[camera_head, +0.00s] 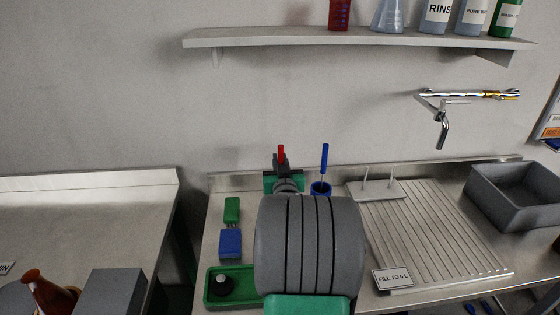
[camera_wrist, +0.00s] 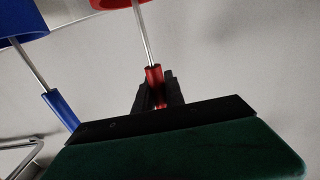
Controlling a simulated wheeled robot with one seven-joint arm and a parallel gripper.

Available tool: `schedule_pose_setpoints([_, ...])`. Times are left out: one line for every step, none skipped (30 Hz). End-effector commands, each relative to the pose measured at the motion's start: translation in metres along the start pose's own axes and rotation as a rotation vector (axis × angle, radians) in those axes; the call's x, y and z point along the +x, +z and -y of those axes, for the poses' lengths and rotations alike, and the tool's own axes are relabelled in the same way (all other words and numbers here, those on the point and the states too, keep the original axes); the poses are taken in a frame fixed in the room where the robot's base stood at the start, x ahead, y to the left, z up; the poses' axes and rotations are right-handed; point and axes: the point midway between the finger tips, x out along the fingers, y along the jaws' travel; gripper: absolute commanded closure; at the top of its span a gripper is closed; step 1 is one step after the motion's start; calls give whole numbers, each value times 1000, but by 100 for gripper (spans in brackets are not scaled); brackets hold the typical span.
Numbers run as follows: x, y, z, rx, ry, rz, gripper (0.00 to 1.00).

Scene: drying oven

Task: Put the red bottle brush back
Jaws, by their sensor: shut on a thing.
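My gripper (camera_head: 283,168) is shut on the red handle of the bottle brush (camera_head: 281,152), at the back of the counter. In the wrist view, which looks upside down, the dark fingers (camera_wrist: 158,92) close around the red handle (camera_wrist: 154,74). A thin metal rod (camera_wrist: 141,35) runs from the handle to a red cup (camera_wrist: 118,3) at the top edge. Whether the brush head is inside that cup is cut off from view. In the head view my arm hides the red cup and the lower brush.
A blue brush (camera_head: 325,158) stands in a blue cup (camera_head: 320,189) just right of my gripper. A peg stand (camera_head: 378,191), ribbed drainer (camera_head: 440,235) and grey basin (camera_head: 515,195) are further right. A green tray (camera_head: 247,276) and sponges (camera_head: 231,243) lie left. A shelf (camera_head: 350,37) hangs above.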

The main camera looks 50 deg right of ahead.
Motion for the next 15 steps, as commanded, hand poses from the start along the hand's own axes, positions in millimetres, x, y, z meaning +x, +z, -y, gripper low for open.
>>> schedule_pose_setpoints([0,-1,0,0,0,-3,100])
schedule_pose_setpoints([0,-1,0,0,0,-4,100])
schedule_pose_setpoints([0,-1,0,0,0,-4,100])
schedule_pose_setpoints([0,-1,0,0,0,-3,100])
schedule_pose_setpoints([0,-1,0,0,0,-3,100])
schedule_pose_setpoints([0,-1,0,0,0,-3,100])
schedule_pose_setpoints([0,0,0,0,0,-3,100])
schedule_pose_setpoints([0,2,0,0,0,-3,100])
schedule_pose_setpoints([0,3,0,0,0,-3,100])
schedule_pose_setpoints([0,2,0,0,0,-3,85])
schedule_pose_setpoints([0,1,0,0,0,-3,82])
schedule_pose_setpoints([0,1,0,0,0,-2,79])
schedule_pose_setpoints([0,1,0,0,0,-2,77])
schedule_pose_setpoints([0,1,0,0,0,-2,74])
schedule_pose_setpoints([0,1,0,0,0,-2,71])
